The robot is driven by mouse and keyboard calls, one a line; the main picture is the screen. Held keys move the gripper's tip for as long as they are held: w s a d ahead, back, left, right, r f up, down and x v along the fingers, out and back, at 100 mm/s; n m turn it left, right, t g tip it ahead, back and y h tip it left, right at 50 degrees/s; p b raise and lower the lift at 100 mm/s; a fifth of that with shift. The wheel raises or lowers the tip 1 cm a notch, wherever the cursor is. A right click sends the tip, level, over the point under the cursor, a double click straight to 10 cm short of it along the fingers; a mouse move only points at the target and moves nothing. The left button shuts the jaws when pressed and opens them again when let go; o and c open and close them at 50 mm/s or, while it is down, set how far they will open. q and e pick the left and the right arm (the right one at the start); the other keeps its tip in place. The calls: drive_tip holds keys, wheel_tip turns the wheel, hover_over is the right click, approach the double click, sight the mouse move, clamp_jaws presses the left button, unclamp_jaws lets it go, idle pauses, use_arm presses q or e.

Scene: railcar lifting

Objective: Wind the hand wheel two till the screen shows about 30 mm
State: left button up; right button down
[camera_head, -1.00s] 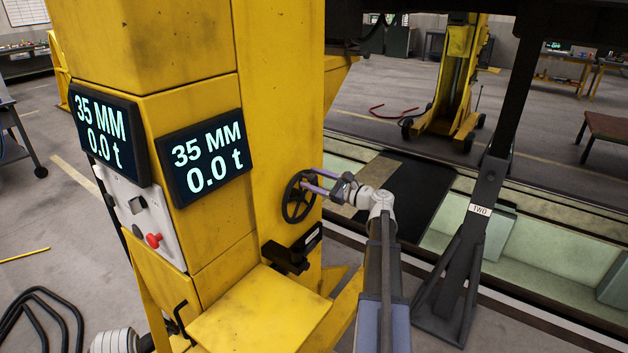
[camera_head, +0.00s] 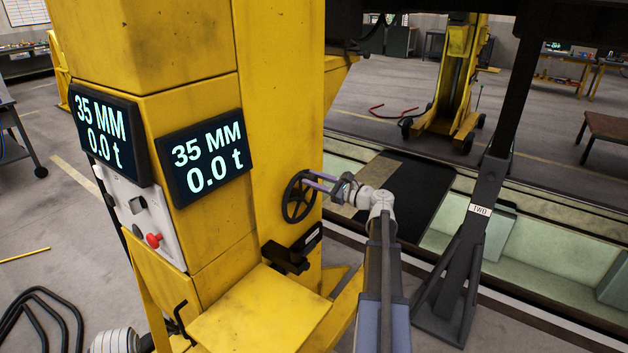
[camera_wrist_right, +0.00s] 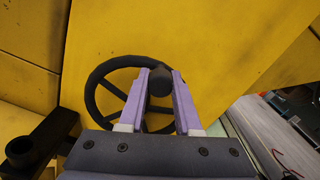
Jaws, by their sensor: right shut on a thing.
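The black hand wheel (camera_head: 300,198) is on the side of the yellow lifting column (camera_head: 285,120). Two screens on the column, the front one (camera_head: 206,157) and the left one (camera_head: 104,133), both read 35 MM and 0.0 t. My right gripper (camera_head: 320,178) is at the upper right of the wheel. In the right wrist view its purple fingers (camera_wrist_right: 160,88) are shut on the dark knob (camera_wrist_right: 160,82) at the wheel's rim. My left gripper does not show clearly; only a pale part of an arm is at the bottom left.
A red button (camera_head: 153,240) sits on a panel below the screens. A dark stand labelled TWO (camera_head: 481,210) stands to the right of my right arm. A yellow ledge (camera_head: 260,308) juts out below the wheel. Black hoses (camera_head: 40,310) lie on the floor at left.

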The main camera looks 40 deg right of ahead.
sight(286, 207)
drive_tip(key=shift+s+a, duration=0.1)
drive_tip(key=shift+a, duration=0.05)
idle(0.7)
drive_tip(key=n, duration=0.1)
drive_tip(key=a+n, duration=0.2)
drive_tip(key=shift+s+a+f+n+b, duration=0.25)
drive_tip(key=shift+s+f+n+b, duration=0.05)
drive_tip(key=shift+s+f+b, duration=0.1)
drive_tip(key=a+f+n+b, duration=0.1)
drive_tip(key=n, duration=0.1)
drive_tip(key=a+f+n+b, duration=0.1)
drive_tip(key=a+n, duration=0.1)
drive_tip(key=n, duration=0.1)
drive_tip(key=s+a+f+n+b, duration=0.1)
drive_tip(key=n, duration=0.2)
drive_tip(key=shift+s+a+f+b, duration=0.1)
drive_tip(key=shift+a+f+b, duration=0.05)
drive_tip(key=shift+f+b, duration=0.25)
drive_tip(key=shift+s+a+f+n+b, duration=0.1)
drive_tip(key=shift+a+f+n+b, duration=0.15)
drive_tip(key=shift+f+n+b, duration=0.55)
drive_tip(key=shift+a+f+n+b, duration=0.2)
drive_tip(key=shift+f+n+b, duration=0.2)
drive_tip(key=shift+n, duration=0.8)
drive_tip(key=c, duration=0.6)
unclamp_jaws()
